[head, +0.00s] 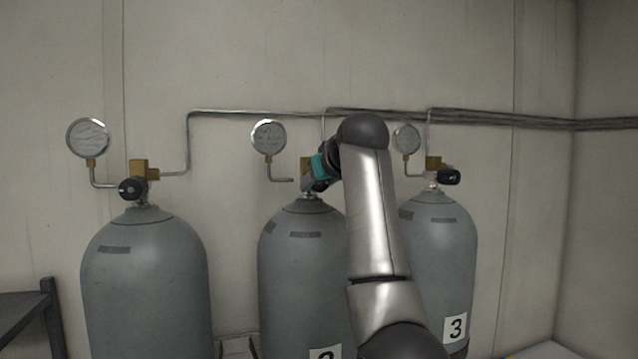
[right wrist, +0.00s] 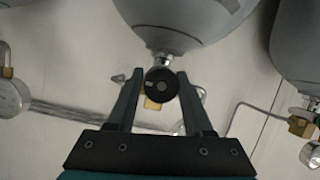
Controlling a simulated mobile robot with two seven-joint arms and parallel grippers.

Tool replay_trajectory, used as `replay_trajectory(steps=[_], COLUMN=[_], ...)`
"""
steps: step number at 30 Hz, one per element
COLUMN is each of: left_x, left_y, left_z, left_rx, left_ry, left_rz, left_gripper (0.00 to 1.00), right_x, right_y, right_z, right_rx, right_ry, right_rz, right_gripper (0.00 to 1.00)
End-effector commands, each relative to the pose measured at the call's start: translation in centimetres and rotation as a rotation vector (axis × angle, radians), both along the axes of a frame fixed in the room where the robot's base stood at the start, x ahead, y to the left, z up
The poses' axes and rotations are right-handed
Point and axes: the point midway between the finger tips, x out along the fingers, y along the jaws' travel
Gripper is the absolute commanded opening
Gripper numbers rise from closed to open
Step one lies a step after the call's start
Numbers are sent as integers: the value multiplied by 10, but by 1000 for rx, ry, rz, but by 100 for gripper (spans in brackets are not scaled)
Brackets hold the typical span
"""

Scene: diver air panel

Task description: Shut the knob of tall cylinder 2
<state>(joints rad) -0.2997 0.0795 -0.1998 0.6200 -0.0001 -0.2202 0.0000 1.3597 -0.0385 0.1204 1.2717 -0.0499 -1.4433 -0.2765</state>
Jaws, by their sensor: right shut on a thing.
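Tall cylinder 2 (head: 290,265) is the grey middle cylinder, with its number label partly cut off at the bottom edge. My right arm hides its right side. My right gripper (head: 317,182) is at its valve and covers most of the knob in the head view. In the right wrist view, which shows the scene upside down, the round black knob (right wrist: 160,86) lies between the two fingers of my right gripper (right wrist: 160,78). The gripper is shut on this knob, just by the cylinder's neck. My left gripper is not in view.
A cylinder (head: 145,280) with a black knob (head: 131,188) stands left, and cylinder 3 (head: 440,245) stands right. Gauges, including the middle one (head: 268,137), and thin pipes (head: 250,113) run close to the wall. A dark rack (head: 25,305) is at far left.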

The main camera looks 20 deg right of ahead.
Motion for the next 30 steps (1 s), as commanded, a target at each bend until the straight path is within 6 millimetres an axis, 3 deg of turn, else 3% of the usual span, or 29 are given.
replay_trajectory(steps=[14, 15, 22, 30], left_x=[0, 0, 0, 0], left_y=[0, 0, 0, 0], left_z=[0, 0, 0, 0], left_rx=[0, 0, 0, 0], left_ry=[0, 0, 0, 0], left_rz=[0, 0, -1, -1], left_gripper=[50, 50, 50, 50], right_x=[0, 0, 0, 0], right_y=[1, 1, 1, 0], right_z=[-3, -3, -1, 0], right_rx=[16, 16, 14, 13], right_ry=[7, 8, 4, 1], right_rz=[4, 4, 2, 1], right_gripper=[0, 54, 80, 81])
